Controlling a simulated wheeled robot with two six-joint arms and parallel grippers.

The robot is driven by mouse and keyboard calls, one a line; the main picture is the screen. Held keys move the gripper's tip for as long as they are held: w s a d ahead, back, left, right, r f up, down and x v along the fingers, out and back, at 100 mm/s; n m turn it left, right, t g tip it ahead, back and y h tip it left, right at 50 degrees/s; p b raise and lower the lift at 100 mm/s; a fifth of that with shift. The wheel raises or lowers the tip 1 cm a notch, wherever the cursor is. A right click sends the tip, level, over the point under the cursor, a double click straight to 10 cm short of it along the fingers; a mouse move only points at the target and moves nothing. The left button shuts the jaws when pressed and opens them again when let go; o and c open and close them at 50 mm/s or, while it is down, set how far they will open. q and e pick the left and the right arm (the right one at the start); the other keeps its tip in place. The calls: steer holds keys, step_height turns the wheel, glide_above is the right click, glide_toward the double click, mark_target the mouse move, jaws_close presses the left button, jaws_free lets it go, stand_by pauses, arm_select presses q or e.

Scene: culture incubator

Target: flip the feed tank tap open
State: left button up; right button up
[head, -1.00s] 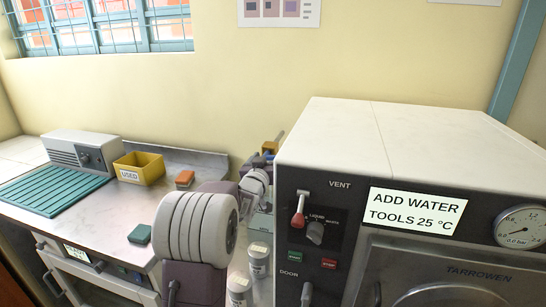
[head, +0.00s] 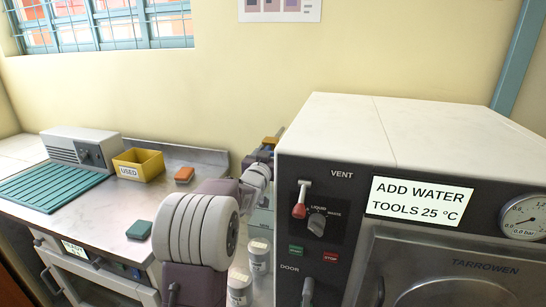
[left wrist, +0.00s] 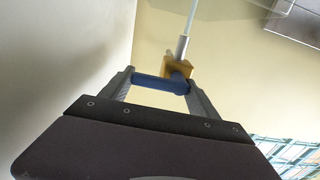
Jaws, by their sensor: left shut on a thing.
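The feed tank tap has a brass body (left wrist: 177,68) with a metal stem above it and a blue lever (left wrist: 160,84) in the left wrist view. My left gripper (left wrist: 160,88) is shut on the blue lever, with one finger at each end of it. The lever lies across the picture, tilted slightly down to the right. In the head view the brass tap (head: 269,143) is small, behind my left arm and beside the steriliser cabinet; the lever and fingertips are too hidden there to make out. My right gripper is not in view.
A large white-topped cabinet (head: 350,130) with a vent lever (head: 301,200) and a sign (head: 420,200) stands close on the right. Pale jars (head: 259,255) stand below my arm.

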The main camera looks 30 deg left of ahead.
arm_select(q)
steer(key=o, duration=1.4)
steer(key=shift+c, duration=0.2)
steer(key=v, duration=0.9)
steer(key=shift+s, duration=0.1)
